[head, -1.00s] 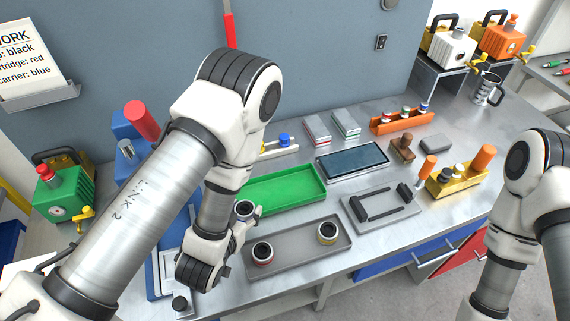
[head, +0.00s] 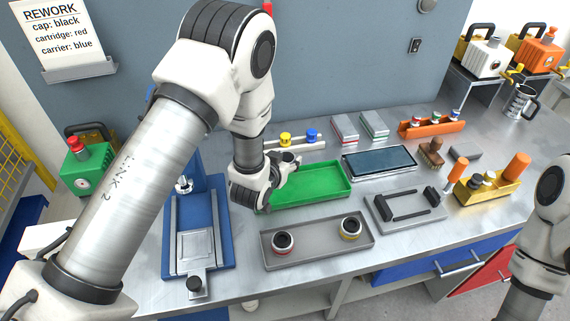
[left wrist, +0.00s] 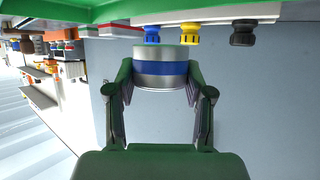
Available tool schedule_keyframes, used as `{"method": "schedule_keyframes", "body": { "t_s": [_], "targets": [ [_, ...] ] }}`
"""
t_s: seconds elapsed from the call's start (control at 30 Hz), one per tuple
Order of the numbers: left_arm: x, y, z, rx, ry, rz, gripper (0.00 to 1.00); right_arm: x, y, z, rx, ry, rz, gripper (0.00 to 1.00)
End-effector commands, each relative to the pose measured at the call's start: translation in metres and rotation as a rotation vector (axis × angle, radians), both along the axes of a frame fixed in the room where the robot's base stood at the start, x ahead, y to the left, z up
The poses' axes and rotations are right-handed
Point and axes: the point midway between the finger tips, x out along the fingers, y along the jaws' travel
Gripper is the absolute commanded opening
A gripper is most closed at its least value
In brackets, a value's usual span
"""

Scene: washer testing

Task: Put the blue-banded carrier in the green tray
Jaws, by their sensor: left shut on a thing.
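The blue-banded carrier (left wrist: 160,68) is a short silver cylinder with a blue band. My left gripper (head: 289,168) is shut on it; both fingers flank it in the left wrist view. In the head view the carrier is hard to make out at the fingers. The green tray (head: 335,188) is flat, low-walled and looks empty. My left gripper is over its left end; the wrist view shows the tray's green edge (left wrist: 60,21) close to the carrier. I cannot tell whether they touch. My right gripper is out of view.
In front, a grey tray (head: 318,256) holds a red-banded carrier (head: 283,243) and a yellow-banded one (head: 350,228). A blue fixture (head: 220,255) stands left. Behind the green tray are a rack with yellow and blue caps (head: 298,141) and a dark tablet (head: 380,161).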

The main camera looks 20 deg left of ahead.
Motion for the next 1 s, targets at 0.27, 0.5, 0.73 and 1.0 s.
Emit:
{"method": "schedule_keyframes", "body": {
  "t_s": [0.27, 0.5, 0.73, 1.0],
  "targets": [
    [-0.002, 0.000, -0.029, 0.001, 0.005, 0.001, 0.11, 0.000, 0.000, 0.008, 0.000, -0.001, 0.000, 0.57],
    [-0.003, 0.000, -0.034, 0.000, 0.005, 0.000, 0.11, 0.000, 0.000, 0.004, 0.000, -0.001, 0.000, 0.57],
    [-0.003, 0.000, -0.035, 0.000, 0.006, 0.000, 0.77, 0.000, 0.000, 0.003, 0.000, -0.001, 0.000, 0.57],
    [-0.003, 0.000, -0.031, 0.000, 0.006, 0.000, 0.77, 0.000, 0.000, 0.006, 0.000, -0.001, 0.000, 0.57]
  ]
}}
